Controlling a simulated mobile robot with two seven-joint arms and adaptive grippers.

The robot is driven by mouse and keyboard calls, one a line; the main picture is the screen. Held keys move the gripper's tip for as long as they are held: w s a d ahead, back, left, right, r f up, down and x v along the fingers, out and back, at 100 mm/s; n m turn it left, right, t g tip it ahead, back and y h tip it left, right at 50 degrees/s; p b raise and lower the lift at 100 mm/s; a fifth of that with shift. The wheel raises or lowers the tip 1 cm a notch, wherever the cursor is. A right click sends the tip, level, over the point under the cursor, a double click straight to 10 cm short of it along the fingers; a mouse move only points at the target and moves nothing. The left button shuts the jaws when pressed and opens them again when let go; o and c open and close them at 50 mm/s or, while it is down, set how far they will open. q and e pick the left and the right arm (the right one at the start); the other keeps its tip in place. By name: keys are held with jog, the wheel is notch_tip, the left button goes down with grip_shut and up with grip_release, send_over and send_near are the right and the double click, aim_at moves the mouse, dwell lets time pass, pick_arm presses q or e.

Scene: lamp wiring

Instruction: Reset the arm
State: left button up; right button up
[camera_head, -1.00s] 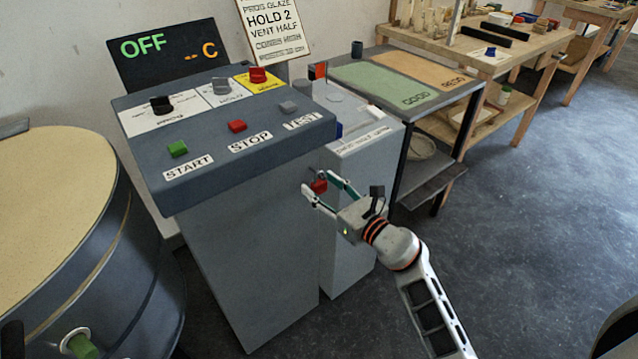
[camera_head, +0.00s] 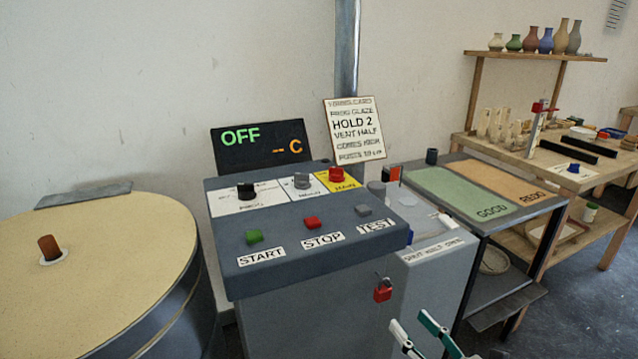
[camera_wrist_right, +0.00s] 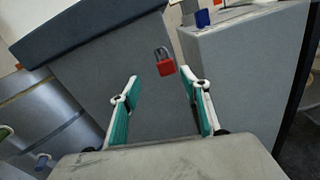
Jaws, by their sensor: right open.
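My right gripper (camera_head: 411,321) shows only by its white and green fingertips at the bottom edge of the head view. It is open and empty, below and right of a small red padlock (camera_head: 382,291). The rest of my right arm is out of the head view. My left gripper is not in view.
The control console (camera_head: 310,250) with START, STOP and TEST buttons stands left of the grey cabinet; its display (camera_head: 260,147) reads OFF. A round kiln-like drum (camera_head: 110,290) is at the left. A table with GOOD and REDO mats (camera_head: 460,195) stands right. Floor is clear at far right.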

pick_arm(q)
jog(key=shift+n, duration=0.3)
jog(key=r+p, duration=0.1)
jog(key=p, duration=0.1)
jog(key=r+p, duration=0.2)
jog(key=p, duration=0.1)
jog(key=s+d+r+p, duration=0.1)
jog(key=p, duration=0.1)
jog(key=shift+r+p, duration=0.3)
jog(key=shift+p, duration=0.1)
pick_arm(e)
jog(key=s+f+m+g+h, duration=0.1)
jog(key=s+f+m, duration=0.4)
jog(key=m, duration=0.6)
jog(key=s+a+f+m+g+h, duration=0.1)
jog(key=s+f+m+g, duration=0.2)
jog(key=s+f+m, duration=0.3)
jog(key=s+a+f+m+g+h, duration=0.1)
jog(key=s+f+m, duration=0.4)
jog(key=s+m, duration=0.7)
jog(key=m+g, duration=0.1)
jog(key=m, duration=0.4)
jog(key=shift+a+f, duration=0.2)
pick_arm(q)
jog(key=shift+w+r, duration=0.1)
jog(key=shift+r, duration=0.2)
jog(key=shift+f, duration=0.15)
